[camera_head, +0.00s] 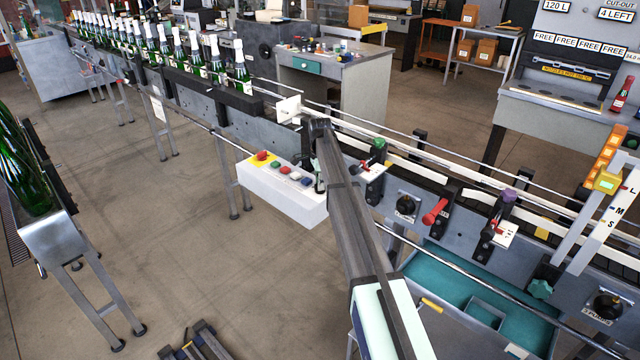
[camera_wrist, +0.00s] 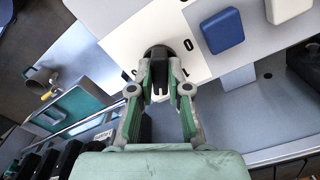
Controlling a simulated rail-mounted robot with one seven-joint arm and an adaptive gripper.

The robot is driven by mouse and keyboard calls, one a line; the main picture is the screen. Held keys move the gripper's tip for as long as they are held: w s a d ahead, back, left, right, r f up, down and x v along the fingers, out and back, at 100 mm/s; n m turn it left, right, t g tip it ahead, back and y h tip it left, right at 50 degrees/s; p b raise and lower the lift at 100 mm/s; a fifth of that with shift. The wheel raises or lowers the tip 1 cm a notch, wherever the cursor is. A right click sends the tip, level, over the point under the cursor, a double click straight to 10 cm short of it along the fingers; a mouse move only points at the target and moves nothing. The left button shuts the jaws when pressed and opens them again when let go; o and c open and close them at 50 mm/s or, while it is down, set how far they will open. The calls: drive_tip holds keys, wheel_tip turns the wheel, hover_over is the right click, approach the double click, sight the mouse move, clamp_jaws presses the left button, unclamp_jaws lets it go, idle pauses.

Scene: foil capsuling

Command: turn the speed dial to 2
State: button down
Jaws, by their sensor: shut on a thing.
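The speed dial (camera_wrist: 157,51) is a dark round knob on the white panel of the control box in the wrist view. My gripper (camera_wrist: 160,72) is shut on it, with one green-and-grey finger on each side. The fingers hide part of the dial. A few dark marks show on the panel around it, but I cannot read which one the dial points to. In the head view the white control box (camera_head: 268,192) hangs on the conveyor's near side. My arm and gripper (camera_head: 320,186) cover its right end, hiding most of the dial.
A red stop button (camera_head: 262,155) and several coloured buttons line the box, including a blue one (camera_wrist: 222,31) beside my gripper. A red handle (camera_head: 435,212) and a black knob (camera_head: 405,205) sit on the conveyor side to the right. Green bottles (camera_head: 180,52) stand on the conveyor.

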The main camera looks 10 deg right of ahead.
drive_tip(key=c, duration=1.1)
unclamp_jaws()
wheel_tip(320, 180, up, 12)
